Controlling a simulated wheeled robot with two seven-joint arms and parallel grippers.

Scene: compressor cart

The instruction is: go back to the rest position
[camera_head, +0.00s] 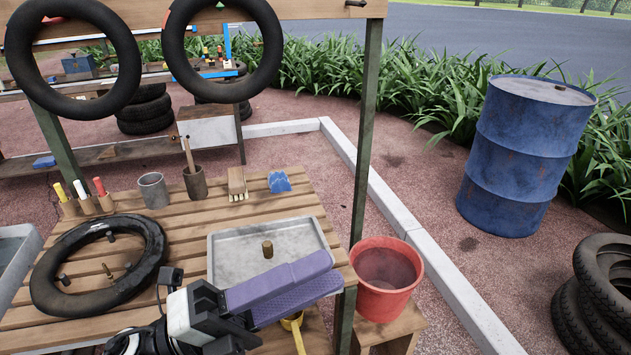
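My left gripper (338,268) reaches in from the bottom with its two purple fingers pointing right. The fingers lie against each other with no gap visible between them, and nothing shows held at their tips. They are in front of the near right part of the slatted wooden table (190,239) and cover the near edge of the grey tray (225,262). My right gripper is not in view.
A small brown cylinder (267,249) stands in the tray. A tyre (48,270) lies on the table's left. A yellow-handled thing (298,340) sits just below the fingers. A green post (364,140) and red bucket (384,292) stand right of the tray.

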